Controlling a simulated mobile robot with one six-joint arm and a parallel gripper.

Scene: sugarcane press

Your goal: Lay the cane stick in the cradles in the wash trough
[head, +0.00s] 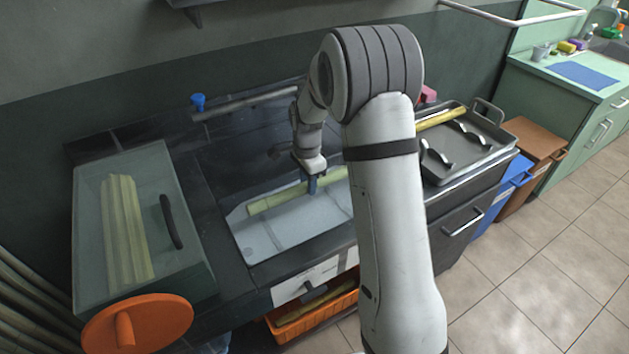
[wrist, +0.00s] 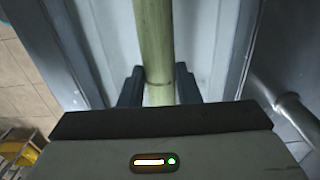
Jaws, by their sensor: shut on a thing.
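The pale green-yellow cane stick (head: 272,201) lies lengthwise over the wash trough (head: 268,244), near its back side. My gripper (head: 312,188) is shut on the stick from above; my arm hides part of the stick's right portion. In the wrist view my gripper's dark fingers (wrist: 159,88) are on either side of the cane stick (wrist: 153,35), close to a node. The pale trough (wrist: 204,40) shows below and beside it. I cannot make out the cradles, nor tell whether the stick touches the trough.
A clear-lidded box (head: 88,215) with several canes and an orange wheel (head: 137,324) stands left. A metal tray (head: 455,178) with dark curved holders and a yellow cane (head: 441,118) stands right. A pipe (head: 243,103) with a blue knob runs behind. An orange crate (head: 318,323) sits below.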

